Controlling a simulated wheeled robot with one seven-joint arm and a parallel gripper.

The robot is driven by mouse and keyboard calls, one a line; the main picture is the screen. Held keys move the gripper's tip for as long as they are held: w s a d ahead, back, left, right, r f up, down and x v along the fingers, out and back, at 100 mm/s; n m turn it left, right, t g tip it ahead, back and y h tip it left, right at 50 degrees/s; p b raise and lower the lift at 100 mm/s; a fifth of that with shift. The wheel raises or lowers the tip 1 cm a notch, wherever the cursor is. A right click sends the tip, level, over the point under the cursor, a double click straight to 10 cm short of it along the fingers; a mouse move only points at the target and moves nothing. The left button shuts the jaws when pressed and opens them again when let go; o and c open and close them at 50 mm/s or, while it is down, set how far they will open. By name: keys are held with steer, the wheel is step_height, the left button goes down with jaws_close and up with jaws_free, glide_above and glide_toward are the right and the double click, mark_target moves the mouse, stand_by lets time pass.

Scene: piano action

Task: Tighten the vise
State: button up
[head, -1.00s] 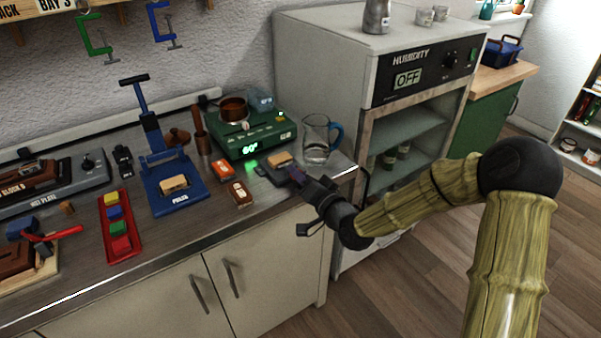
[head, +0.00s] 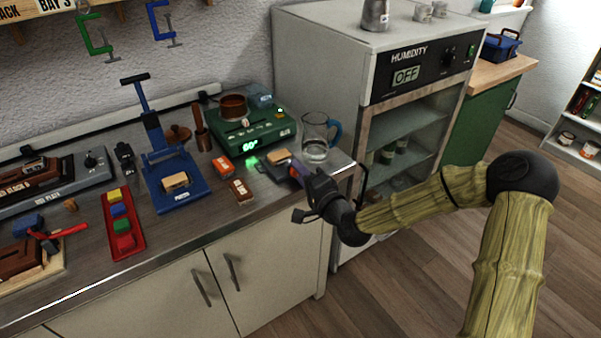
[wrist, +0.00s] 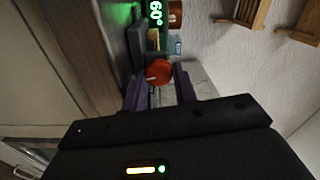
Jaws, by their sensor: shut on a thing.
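The small dark vise (head: 268,172) sits on the counter near its right end, with a tan block (head: 279,156) at it. In the wrist view an orange-red round knob (wrist: 158,70) with a pale mark lies between my two purple fingers. My gripper (head: 299,173) reaches in from the right, level with the vise, and is shut on this knob (wrist: 158,66). In the head view my fingers and wrist hide most of the knob. How tightly the vise jaws press on the block cannot be made out.
A glass jug (head: 316,145) with a blue handle stands just behind my gripper. A green device (head: 252,138) reading 60° is behind the vise. An orange block (head: 222,166) and a brown one (head: 241,190) lie to its left. The humidity cabinet (head: 330,60) stands right.

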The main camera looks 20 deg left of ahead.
steer(key=shift+f, duration=0.1)
steer(key=o, duration=1)
steer(key=shift+s, duration=0.1)
steer(key=shift+c, duration=0.2)
steer(key=shift+d+f, duration=0.15)
